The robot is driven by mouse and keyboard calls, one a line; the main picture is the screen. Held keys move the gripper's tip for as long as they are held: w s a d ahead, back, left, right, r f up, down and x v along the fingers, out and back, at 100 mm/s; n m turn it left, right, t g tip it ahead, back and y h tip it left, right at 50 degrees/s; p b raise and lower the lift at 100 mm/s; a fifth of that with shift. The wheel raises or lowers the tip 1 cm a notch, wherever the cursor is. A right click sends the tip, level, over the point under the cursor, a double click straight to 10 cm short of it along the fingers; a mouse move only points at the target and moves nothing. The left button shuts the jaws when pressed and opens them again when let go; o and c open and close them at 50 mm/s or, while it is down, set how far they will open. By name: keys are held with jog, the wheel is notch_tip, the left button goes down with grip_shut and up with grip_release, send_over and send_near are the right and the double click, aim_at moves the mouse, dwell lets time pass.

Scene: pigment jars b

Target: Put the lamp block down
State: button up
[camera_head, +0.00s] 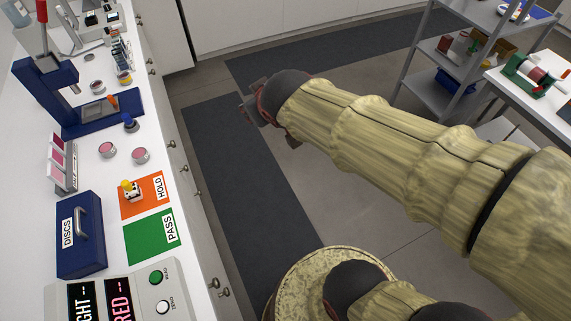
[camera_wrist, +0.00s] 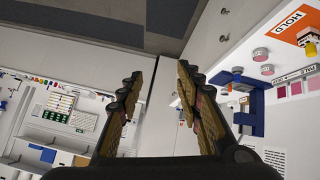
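My gripper (camera_wrist: 160,76) is open in the wrist view, with a clear gap between its fingers and nothing held. In the head view my gripper (camera_head: 255,104) hangs over the floor, to the right of the white counter and apart from everything on it. A small white block with dark marks and a yellow top (camera_head: 132,191), which looks like the lamp block, stands on the orange HOLD card (camera_head: 155,199). It also shows at the right edge of the wrist view (camera_wrist: 310,47).
The green PASS card (camera_head: 150,238) is bare. The blue DISCS box (camera_head: 80,245), pink jars (camera_head: 140,155), a blue press (camera_head: 48,92) and a panel with buttons (camera_head: 158,293) stand on the counter. A grey shelf (camera_head: 412,62) is at the right. Floor lies below my gripper.

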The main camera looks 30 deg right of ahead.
jog(key=s+a+f+m+g, duration=0.1)
jog(key=s, duration=0.7)
jog(key=s+a+f+g+y, duration=0.1)
jog(key=s+g, duration=0.1)
jog(key=s, duration=0.7)
jog(key=shift+a+m+g, duration=0.3)
jog(key=shift+m, duration=0.1)
jog(key=shift+a, duration=0.1)
jog(key=shift+c, duration=0.8)
